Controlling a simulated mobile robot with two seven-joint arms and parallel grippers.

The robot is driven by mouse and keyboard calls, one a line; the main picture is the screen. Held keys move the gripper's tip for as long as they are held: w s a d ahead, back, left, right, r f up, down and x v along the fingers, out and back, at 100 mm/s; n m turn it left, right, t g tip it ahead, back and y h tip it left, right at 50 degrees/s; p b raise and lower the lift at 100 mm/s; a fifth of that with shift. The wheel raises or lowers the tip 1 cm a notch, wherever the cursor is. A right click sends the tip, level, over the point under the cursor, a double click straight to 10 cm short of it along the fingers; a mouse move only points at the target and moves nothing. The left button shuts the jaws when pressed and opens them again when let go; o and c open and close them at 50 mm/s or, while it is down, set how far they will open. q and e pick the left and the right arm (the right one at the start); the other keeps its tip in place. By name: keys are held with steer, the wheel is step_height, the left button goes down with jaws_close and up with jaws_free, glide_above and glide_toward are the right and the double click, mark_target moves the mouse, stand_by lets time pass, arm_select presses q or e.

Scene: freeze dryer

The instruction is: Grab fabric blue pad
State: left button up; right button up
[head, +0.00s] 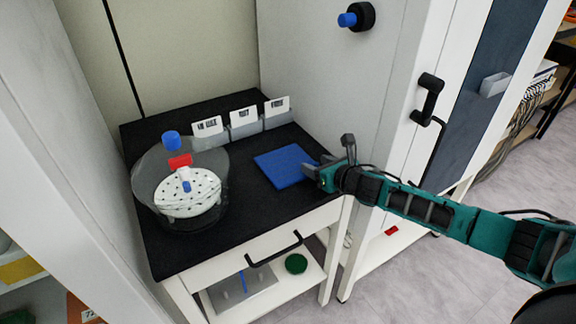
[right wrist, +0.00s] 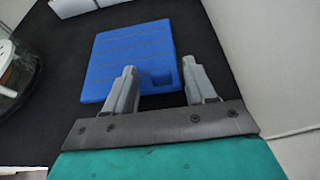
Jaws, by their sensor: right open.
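The blue fabric pad (head: 286,166) lies flat on the black top of a small white cabinet in the head view. In the right wrist view the pad (right wrist: 130,55) lies just beyond my fingertips. My right gripper (head: 316,176) is at the pad's right edge; in the right wrist view its fingers (right wrist: 160,72) are apart with nothing held between them. One fingertip overlaps the pad in that view; I cannot tell whether it touches. My left gripper is not in view.
A clear round vessel (head: 150,160) with a white perforated disc (head: 188,205) stands left of the pad. Labelled cards (head: 245,118) stand behind it. A tall white cabinet (head: 330,90) with a black handle (head: 428,98) rises at the right. Black surface is free in front of the pad.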

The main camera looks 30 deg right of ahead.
jaws_close()
stand_by(0.5)
steer(key=shift+r, duration=0.1)
